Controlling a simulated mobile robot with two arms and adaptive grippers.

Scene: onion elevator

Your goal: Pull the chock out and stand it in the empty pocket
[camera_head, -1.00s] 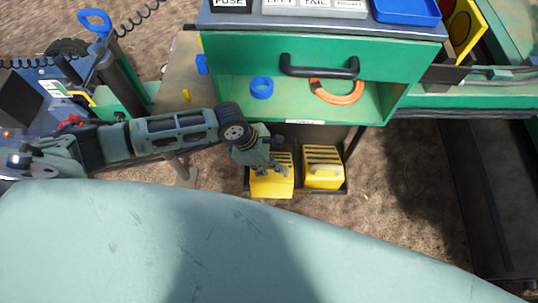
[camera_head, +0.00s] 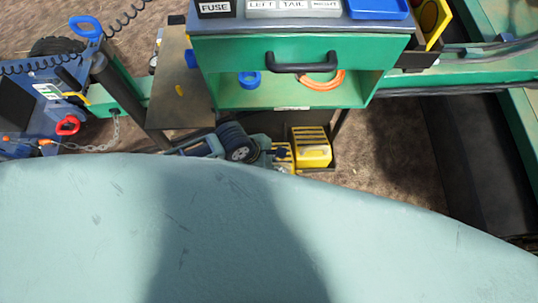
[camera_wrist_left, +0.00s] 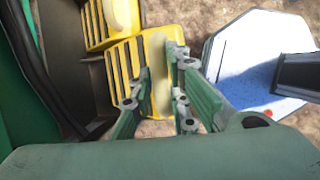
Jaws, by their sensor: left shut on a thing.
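Two yellow slotted chocks stand side by side below the green bench. The right-hand chock (camera_head: 311,147) shows clearly in a black holder (camera_head: 331,164). The nearer chock (camera_head: 286,163) is mostly hidden in the head view by my left gripper (camera_head: 273,152) and my own body. In the left wrist view, my left gripper (camera_wrist_left: 158,98) is shut on this nearer chock (camera_wrist_left: 127,62), its fingers on either side of the pale handle. The other chock (camera_wrist_left: 97,20) is just beyond it. I cannot tell how far the held chock is out of the holder. No empty pocket shows clearly. My right gripper is out of view.
The green bench (camera_head: 300,50) has a black drawer handle (camera_head: 303,67) and an open shelf with a blue ring (camera_head: 249,80) and an orange ring (camera_head: 322,80). A chain (camera_head: 100,142) hangs at left. Bare dirt lies right of the chocks.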

